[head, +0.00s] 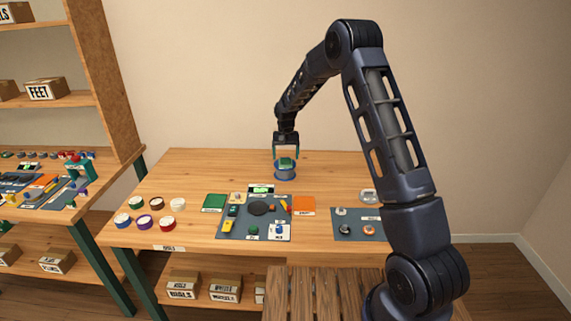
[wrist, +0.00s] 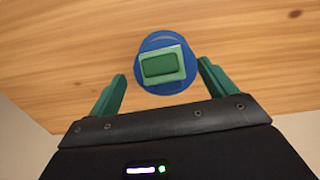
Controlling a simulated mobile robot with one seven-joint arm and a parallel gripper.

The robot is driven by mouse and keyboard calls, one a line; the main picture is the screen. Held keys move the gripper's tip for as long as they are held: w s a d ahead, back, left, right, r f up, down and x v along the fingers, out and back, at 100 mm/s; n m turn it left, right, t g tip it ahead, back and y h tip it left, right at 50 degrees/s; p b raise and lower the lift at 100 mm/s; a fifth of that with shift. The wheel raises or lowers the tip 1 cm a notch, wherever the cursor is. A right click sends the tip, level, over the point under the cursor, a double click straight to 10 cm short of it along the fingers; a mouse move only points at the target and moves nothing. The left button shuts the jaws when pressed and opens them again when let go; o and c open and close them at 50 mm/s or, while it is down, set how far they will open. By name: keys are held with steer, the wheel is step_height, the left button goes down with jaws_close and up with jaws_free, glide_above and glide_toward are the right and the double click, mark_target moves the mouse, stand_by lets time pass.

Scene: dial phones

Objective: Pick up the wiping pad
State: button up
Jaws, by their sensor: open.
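A green pad with a pale base, which looks like the wiping pad (head: 286,163), sits on top of a round blue holder (head: 285,174) near the table's back edge. In the wrist view the pad (wrist: 159,66) lies flat within the rim of the blue holder (wrist: 158,38). My gripper (head: 285,156) is open and points down over the pad, with teal fingers. In the wrist view the fingers (wrist: 162,70) stand to the left and right of the holder, with a gap on each side. Nothing is between them in a grasp; the exact height is hard to tell.
A dark work mat (head: 270,233) with small parts lies in front of the holder, between a green square (head: 214,202) and an orange square (head: 304,205). Several round coloured containers (head: 150,204) stand at left. Another dark mat (head: 345,229) is at right. The table around the holder is clear.

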mark_target(285, 160)
step_height(285, 160, down, 4)
steer(key=shift+w+a+r, duration=0.1)
steer(key=shift+w+r, duration=0.05)
steer(key=shift+r, duration=0.05)
steer(key=shift+c, duration=0.2)
steer(key=c, duration=1.1)
